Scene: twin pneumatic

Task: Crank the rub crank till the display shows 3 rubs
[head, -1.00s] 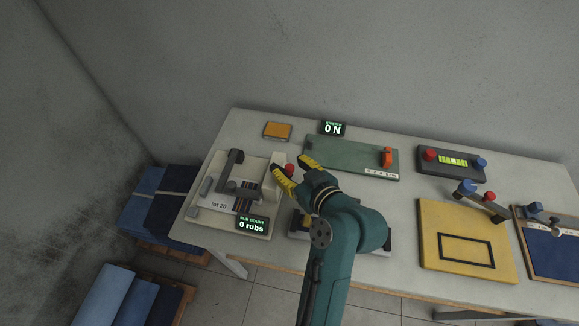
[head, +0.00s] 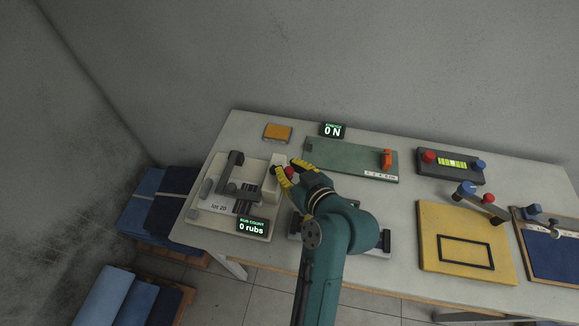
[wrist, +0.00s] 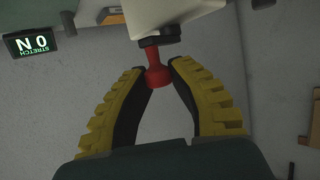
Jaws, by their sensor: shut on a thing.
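The rub tester (head: 196,214) is a pale base at the left of the table, with a dark arm and a "lot 20" label. Its rub count display (head: 252,226) reads 0 rubs. The rub crank has a red knob (head: 290,170) on the right side of the tester's pale housing (head: 274,180). In the wrist view the red knob (wrist: 158,76) hangs from a dark crank piece (wrist: 160,38) below the housing. My gripper (head: 288,172), with yellow ribbed fingers, is shut on the knob. In the wrist view its fingertips (wrist: 160,68) sit on both sides of it.
A green stretch board (head: 345,158) and a display (head: 333,130) reading 0 N stand behind to the right. Further right are a dark box with red and blue knobs (head: 450,164), a yellow board (head: 440,225) and a framed blue panel (head: 550,250). An orange block (head: 278,132) lies at the back.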

